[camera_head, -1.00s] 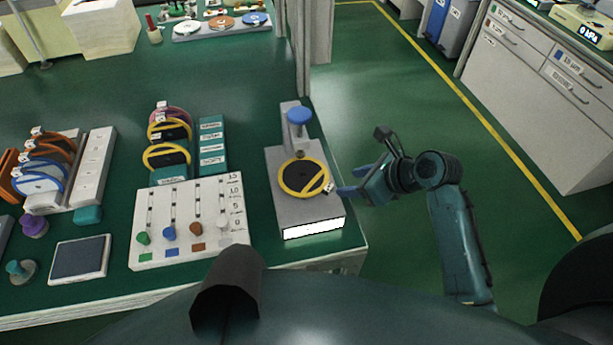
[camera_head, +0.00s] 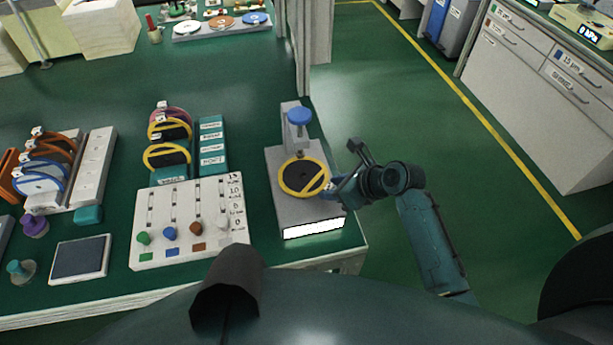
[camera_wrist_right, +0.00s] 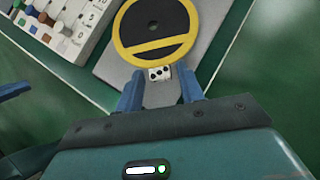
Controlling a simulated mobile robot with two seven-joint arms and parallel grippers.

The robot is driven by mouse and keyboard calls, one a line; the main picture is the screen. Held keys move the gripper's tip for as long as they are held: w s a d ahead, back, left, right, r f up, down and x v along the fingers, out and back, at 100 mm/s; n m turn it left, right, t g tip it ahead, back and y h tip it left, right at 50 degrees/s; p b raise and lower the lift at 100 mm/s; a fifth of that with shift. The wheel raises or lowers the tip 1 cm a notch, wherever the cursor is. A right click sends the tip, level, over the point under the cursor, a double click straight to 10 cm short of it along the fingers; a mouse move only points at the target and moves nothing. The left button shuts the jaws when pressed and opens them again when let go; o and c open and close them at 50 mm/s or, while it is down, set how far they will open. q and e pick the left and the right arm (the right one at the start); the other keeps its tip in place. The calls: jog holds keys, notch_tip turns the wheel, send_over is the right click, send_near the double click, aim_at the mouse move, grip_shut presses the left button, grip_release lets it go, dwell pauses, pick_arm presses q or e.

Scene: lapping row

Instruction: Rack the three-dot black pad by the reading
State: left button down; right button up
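A black pad in a yellow ring (camera_head: 303,177) lies flat on the grey gauge stand (camera_head: 292,213), under its blue-topped post. The wrist view shows the pad (camera_wrist_right: 154,22) with a small white dotted tag (camera_wrist_right: 160,73) on its near edge; the exact dot count is hard to read. My right gripper (camera_head: 335,187) is at the pad's right edge. In the wrist view its blue fingers (camera_wrist_right: 160,88) are apart, one on each side of the tag, with gaps visible. The stand's front display glows white with no legible reading. My left gripper is out of view.
A teal labelled rack (camera_head: 212,146) stands left of the stand, beside more ringed pads (camera_head: 167,156). A white slider panel (camera_head: 190,224) is in front of them. Another pad rack (camera_head: 93,170) is farther left. Floor right of the bench is clear.

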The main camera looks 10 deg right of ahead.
grip_shut()
jog(key=shift+r, duration=0.1)
jog(key=shift+r, duration=0.6)
notch_tip(320, 180, up, 2)
jog(key=shift+d+r, duration=0.1)
jog(key=shift+r, duration=0.1)
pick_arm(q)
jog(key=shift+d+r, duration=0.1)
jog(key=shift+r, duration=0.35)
pick_arm(e)
jog(key=s+d, duration=1.2)
jog(key=s, duration=0.1)
jog(key=shift+s, duration=0.4)
